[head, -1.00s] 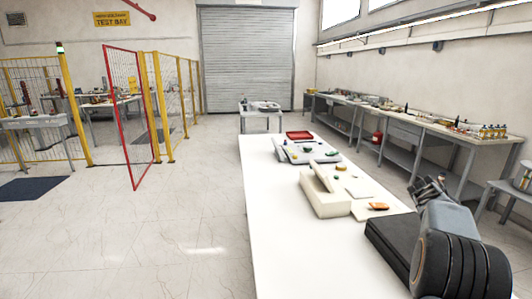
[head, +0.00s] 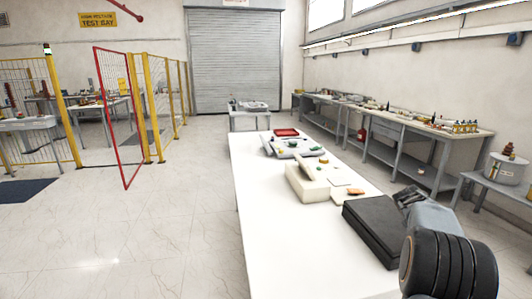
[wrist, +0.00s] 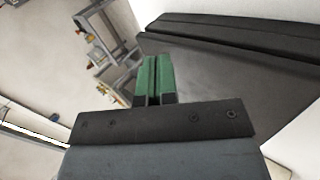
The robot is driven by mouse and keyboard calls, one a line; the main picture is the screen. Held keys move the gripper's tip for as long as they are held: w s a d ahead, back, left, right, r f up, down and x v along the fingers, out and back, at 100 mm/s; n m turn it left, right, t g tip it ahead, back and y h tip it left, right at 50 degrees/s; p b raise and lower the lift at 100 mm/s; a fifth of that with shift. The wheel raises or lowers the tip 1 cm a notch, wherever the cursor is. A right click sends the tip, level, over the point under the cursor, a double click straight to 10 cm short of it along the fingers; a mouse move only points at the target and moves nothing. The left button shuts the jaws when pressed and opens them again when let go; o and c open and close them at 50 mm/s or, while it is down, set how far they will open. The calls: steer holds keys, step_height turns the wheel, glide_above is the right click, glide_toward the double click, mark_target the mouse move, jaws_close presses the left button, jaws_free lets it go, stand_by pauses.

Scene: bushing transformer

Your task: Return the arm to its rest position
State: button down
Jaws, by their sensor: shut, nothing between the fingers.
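My arm shows at the lower right of the head view, folded close to my body beside the white table (head: 262,220). My gripper (head: 408,197) is at its far end, near the right edge of a black case (head: 372,230), and its fingers are too small to make out there. In the wrist view my gripper (wrist: 154,68) has its two green fingers pressed together with nothing between them. The black case fills the right of that view (wrist: 235,75), beside the fingers. I cannot tell the exact gap between gripper and case.
A cream block-shaped fixture (head: 308,182), a tray with small parts (head: 290,148) and a red tray (head: 286,132) stand along the table. A side table with a grey drum (head: 504,168) is at right. Open floor (head: 130,220) lies left.

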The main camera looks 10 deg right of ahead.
steer(key=s+a+t+y, duration=0.1)
steer(key=s+a, duration=0.5)
steer(key=a, duration=0.7)
steer(key=s+a+t+y, duration=0.1)
steer(key=s+a+y, duration=0.3)
steer(key=a, duration=0.9)
steer(key=s+a+f+t+y, duration=0.1)
steer(key=s+a+y, duration=0.2)
steer(key=s+a, duration=0.5)
steer(key=a, duration=0.5)
steer(key=shift+s+a, duration=0.25)
steer(key=shift+a, duration=0.15)
